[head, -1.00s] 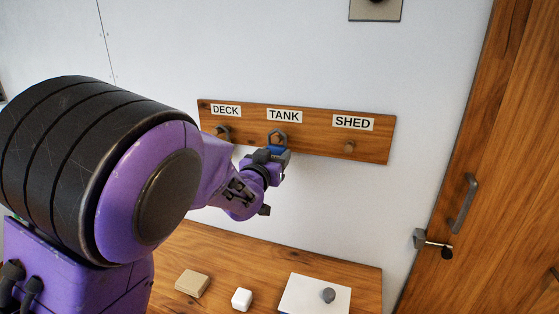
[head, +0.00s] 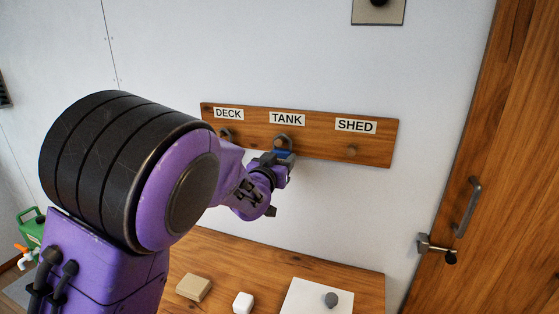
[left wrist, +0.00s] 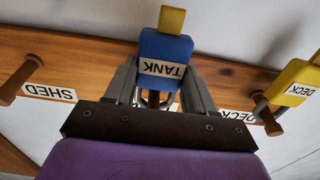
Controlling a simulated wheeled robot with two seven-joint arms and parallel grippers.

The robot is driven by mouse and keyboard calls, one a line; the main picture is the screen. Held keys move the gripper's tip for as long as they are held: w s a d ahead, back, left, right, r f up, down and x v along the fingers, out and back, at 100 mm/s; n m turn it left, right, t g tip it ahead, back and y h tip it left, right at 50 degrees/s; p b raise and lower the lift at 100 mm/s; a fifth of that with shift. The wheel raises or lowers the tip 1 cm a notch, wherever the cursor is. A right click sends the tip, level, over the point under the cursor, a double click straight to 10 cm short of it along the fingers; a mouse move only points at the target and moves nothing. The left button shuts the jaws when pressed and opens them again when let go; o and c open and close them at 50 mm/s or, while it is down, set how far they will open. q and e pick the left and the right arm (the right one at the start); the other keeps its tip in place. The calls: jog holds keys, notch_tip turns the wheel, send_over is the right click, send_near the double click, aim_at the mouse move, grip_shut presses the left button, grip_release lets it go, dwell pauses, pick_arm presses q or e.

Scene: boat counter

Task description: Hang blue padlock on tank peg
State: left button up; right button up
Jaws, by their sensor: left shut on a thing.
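The blue padlock (head: 284,154) is at the TANK peg, the middle one on the wooden peg board (head: 310,147). Its grey shackle (head: 282,140) frames the peg in the head view; how far it sits over the peg is hard to tell. My left gripper (head: 281,160) is shut on the padlock body from below. My right gripper is not in view.
A yellow padlock (left wrist: 293,78) with a DECK label hangs at the DECK peg (left wrist: 268,122); my arm mostly hides it in the head view. The SHED peg (head: 351,150) is bare. Below, a wooden counter (head: 255,262) holds a tan block (head: 193,287) and a white block (head: 243,302).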

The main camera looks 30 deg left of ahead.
pick_arm(q)
jog(key=o, duration=1.1)
jog(key=shift+s+d, duration=0.1)
jog(key=shift+s, duration=0.3)
jog(key=v, duration=0.3)
jog(key=shift+s+d, duration=0.1)
jog(key=shift+s, duration=0.25)
jog(key=shift+p+v, duration=1.6)
jog(key=shift+v, duration=1.35)
